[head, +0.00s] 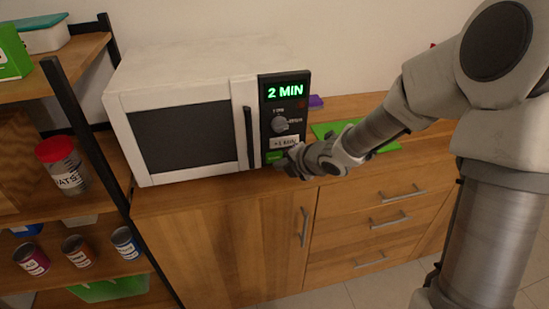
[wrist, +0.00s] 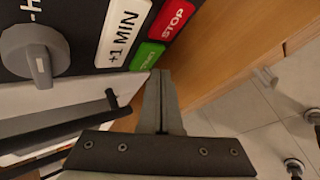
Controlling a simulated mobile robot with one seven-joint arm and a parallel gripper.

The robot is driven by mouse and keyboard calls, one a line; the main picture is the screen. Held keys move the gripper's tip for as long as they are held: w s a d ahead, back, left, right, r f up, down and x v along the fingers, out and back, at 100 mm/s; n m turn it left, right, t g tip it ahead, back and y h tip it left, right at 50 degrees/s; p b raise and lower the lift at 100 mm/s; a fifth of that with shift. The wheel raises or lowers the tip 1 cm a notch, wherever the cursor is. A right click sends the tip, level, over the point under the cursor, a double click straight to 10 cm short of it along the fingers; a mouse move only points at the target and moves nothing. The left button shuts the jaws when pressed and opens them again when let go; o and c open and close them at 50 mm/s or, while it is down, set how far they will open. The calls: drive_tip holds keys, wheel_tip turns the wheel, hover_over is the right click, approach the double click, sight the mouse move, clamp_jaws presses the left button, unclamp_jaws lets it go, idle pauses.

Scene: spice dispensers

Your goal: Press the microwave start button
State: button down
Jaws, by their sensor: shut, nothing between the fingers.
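The white microwave (head: 200,62) stands on the wooden cabinet with its door shut. Its black panel has a lit green display (head: 286,91) reading "2 MIN". The green start button (head: 274,157) is at the bottom left of the panel; it also shows in the wrist view (wrist: 147,56), beside the white "+1 MIN" button (wrist: 122,35) and the red STOP button (wrist: 173,18). My gripper (head: 287,164) is shut and empty at the panel's lower edge. In the wrist view its fingertips (wrist: 160,75) lie at the green button's edge. I cannot tell whether they touch it.
A grey knob (head: 280,125) sits above the buttons, and the black door handle (head: 248,137) stands out left of the panel. A green board (head: 340,129) lies on the counter behind my arm. A shelf with cans and a red-lidded jar (head: 62,165) stands at the left.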

drive_tip(key=shift+w, duration=0.2)
drive_tip(key=shift+w+a, duration=0.15)
drive_tip(key=shift+w, duration=0.05)
drive_tip(key=shift+w+a, duration=0.1)
drive_tip(key=shift+w, duration=0.25)
idle(0.8)
drive_tip(key=shift+s, duration=0.1)
drive_tip(key=shift+s+d, duration=0.25)
drive_tip(key=shift+s, duration=0.4)
drive_tip(key=s, duration=0.2)
drive_tip(key=s+d+b, duration=0.1)
drive_tip(key=s, duration=0.1)
drive_tip(key=shift+s+d, duration=0.2)
drive_tip(key=shift+s, duration=0.2)
idle(0.7)
